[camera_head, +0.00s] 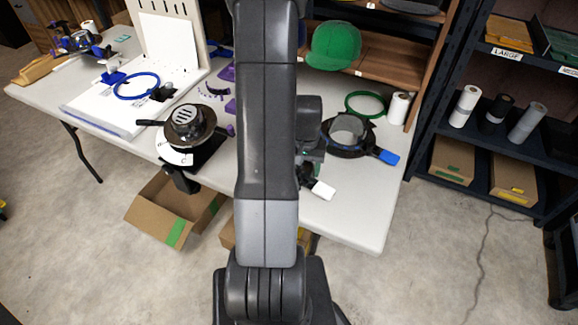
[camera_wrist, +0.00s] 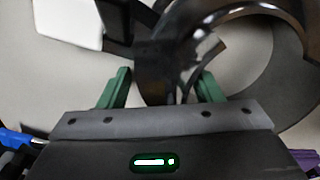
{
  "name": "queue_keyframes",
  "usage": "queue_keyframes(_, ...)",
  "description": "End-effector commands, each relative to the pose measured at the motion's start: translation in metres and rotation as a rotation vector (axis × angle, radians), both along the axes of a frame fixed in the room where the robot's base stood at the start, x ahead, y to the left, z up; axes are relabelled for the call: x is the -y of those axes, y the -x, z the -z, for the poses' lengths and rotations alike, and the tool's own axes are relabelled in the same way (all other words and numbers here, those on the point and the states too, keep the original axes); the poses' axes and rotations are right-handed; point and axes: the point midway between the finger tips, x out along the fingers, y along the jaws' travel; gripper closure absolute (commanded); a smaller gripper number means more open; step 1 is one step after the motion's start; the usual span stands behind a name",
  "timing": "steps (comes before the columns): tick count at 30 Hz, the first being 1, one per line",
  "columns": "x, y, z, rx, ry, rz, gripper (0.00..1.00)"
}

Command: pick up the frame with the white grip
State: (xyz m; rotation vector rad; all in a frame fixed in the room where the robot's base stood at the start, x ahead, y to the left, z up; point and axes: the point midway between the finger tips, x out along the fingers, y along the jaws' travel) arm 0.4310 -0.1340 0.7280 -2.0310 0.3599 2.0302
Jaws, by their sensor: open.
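The white grip (camera_head: 323,190) shows just right of my arm, near the front of the white table; the rest of its frame is mostly hidden behind my arm. In the wrist view the white grip (camera_wrist: 68,22) is at the upper left, and a black curved frame part (camera_wrist: 160,68) lies between my fingers. My gripper (camera_wrist: 162,90) has two green fingertips set apart, one on each side of that black part. Whether they touch it I cannot tell. In the head view my gripper is mostly hidden by my arm.
A black round frame with a blue grip (camera_head: 388,157) lies close on the right. A green hoop (camera_head: 366,104) and a white roll (camera_head: 399,108) stand behind it. A black device with a round metal top (camera_head: 188,122) is left of my arm. The table's front right corner is clear.

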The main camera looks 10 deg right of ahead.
Motion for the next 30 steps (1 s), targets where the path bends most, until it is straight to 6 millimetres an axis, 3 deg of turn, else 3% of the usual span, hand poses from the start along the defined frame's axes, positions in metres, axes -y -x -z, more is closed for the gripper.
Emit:
queue_keyframes(2,0.0,0.0,0.0,0.0,0.0,0.0,0.41)
queue_keyframes(10,0.0,0.0,0.0,0.0,0.0,0.0,0.92)
queue_keyframes(12,0.0,0.0,-0.001,0.001,0.0,0.0,1.0)
queue_keyframes(22,0.0,-0.001,-0.009,0.002,0.001,0.0,1.0)
queue_keyframes(30,0.0,-0.001,-0.054,0.006,0.001,0.0,1.0)
